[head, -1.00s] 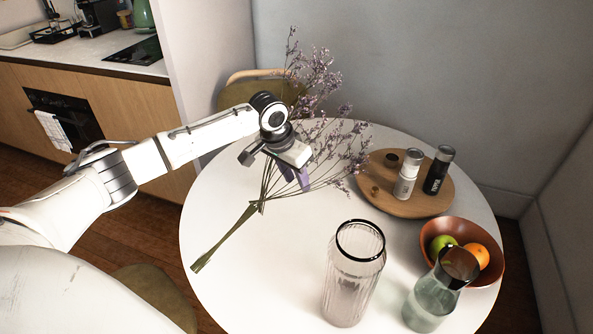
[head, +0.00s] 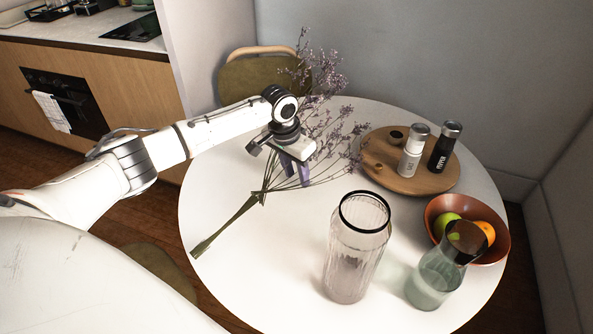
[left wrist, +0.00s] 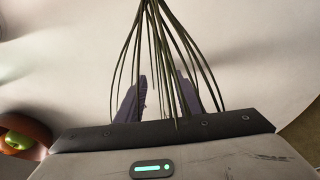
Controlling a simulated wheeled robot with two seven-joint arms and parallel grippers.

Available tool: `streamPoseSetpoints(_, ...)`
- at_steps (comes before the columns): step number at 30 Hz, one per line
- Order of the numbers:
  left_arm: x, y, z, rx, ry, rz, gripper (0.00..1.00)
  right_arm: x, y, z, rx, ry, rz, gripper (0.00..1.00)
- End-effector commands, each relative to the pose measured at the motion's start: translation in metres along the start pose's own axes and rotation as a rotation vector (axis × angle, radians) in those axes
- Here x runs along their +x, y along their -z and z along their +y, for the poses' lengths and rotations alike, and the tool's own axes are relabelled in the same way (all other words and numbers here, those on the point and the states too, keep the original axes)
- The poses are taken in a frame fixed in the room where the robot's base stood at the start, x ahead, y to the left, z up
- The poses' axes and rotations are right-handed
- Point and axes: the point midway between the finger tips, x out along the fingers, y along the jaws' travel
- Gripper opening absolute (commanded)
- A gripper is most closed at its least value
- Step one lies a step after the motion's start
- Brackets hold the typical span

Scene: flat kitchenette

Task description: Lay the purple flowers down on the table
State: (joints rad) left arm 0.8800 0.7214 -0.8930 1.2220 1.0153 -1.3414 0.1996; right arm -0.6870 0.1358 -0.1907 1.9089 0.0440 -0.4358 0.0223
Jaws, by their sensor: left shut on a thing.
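The purple flowers (head: 322,72) are a long bunch of thin green stems with small purple blossoms. In the head view they lie slantwise over the white round table (head: 230,290), blossoms toward the back and the stem end near the left edge. My left gripper (head: 295,178) is shut on the stems around their middle, with its purple fingers pointing down. In the left wrist view the stems (left wrist: 165,35) run between and beside the fingers (left wrist: 160,90). I cannot tell whether the stems touch the table. My right gripper is not in view.
A ribbed glass vase (head: 352,262) stands empty at the front. A glass carafe (head: 432,282) and a fruit bowl (head: 500,212) are right of it. A wooden board (head: 385,178) holds salt (head: 412,155) and pepper (head: 444,152) shakers. The table's left front is clear.

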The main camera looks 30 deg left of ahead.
Motion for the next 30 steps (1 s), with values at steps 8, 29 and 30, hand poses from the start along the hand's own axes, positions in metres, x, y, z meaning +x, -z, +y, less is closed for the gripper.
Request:
streamPoseSetpoints(8,0.0,0.0,0.0,0.0,0.0,0.001,0.56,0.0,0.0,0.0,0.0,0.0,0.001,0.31)
streamPoseSetpoints(29,-0.066,0.001,-0.001,0.001,0.0,0.004,0.56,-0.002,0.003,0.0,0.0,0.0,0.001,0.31)
streamPoseSetpoints(30,-0.072,0.001,-0.001,0.001,0.001,0.003,0.56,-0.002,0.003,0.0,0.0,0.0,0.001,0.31)
